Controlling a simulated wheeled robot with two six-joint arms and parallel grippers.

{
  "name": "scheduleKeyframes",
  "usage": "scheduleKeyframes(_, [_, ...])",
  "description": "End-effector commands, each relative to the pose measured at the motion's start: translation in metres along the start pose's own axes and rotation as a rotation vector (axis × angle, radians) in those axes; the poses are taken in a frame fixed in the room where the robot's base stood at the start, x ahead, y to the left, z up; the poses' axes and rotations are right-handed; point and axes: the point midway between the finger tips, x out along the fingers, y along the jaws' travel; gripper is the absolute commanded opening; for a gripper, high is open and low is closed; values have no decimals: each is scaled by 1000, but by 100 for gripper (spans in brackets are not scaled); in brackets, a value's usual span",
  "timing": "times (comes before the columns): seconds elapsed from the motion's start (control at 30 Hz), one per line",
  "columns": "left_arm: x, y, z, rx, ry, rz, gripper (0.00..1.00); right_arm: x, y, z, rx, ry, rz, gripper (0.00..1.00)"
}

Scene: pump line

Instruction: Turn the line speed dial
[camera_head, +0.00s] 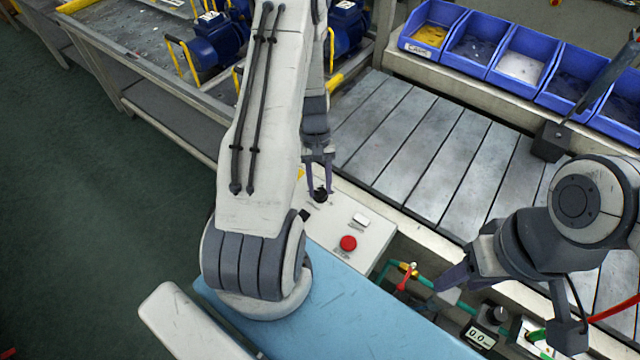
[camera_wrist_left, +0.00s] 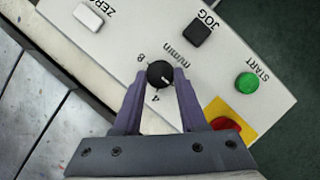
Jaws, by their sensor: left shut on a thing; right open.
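The line speed dial (camera_wrist_left: 160,74) is a round black knob with a white pointer mark, on a pale control panel (camera_wrist_left: 125,50) marked m/min, with 8 and 4 around it. In the left wrist view its pointer is toward the lower right. My left gripper (camera_wrist_left: 160,80) is shut on the dial, one finger on each side. In the head view the dial (camera_head: 320,194) shows beneath my left gripper (camera_head: 319,180). My right gripper (camera_head: 455,280) is open and empty, away to the right, above the area in front of the slatted conveyor.
Near the dial are a white ZERO button (camera_wrist_left: 88,16), a black JOG button (camera_wrist_left: 197,33), a green START button (camera_wrist_left: 246,82) and a red button on yellow (camera_wrist_left: 226,125). Another red button (camera_head: 348,243) sits on the panel. Blue bins (camera_head: 480,40) line the back.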

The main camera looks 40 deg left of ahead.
Motion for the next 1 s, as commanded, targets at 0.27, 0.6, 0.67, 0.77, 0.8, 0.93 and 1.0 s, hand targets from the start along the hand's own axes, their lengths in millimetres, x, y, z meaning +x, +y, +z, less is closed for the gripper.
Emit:
scheduleKeyframes(0.27, [-1,0,-1,-4,2,2,0,0,0,0,0,0,0,50])
scheduleKeyframes(0.6, [0,0,0,-2,1,1,71,0,0,0,0,0,0,50])
scheduleKeyframes(0.67, [0,0,0,-2,1,1,71,0,0,0,0,0,0,50])
scheduleKeyframes(0.77, [-3,0,0,-1,2,1,71,0,0,0,0,0,0,50])
scheduleKeyframes(0.8, [-6,0,-1,-1,3,2,71,1,0,0,0,0,0,50])
scheduleKeyframes(0.93, [-24,0,-2,0,7,3,71,3,0,0,0,0,0,50])
scheduleKeyframes(1.0, [-38,1,-2,-2,8,4,71,5,0,0,0,0,0,50])
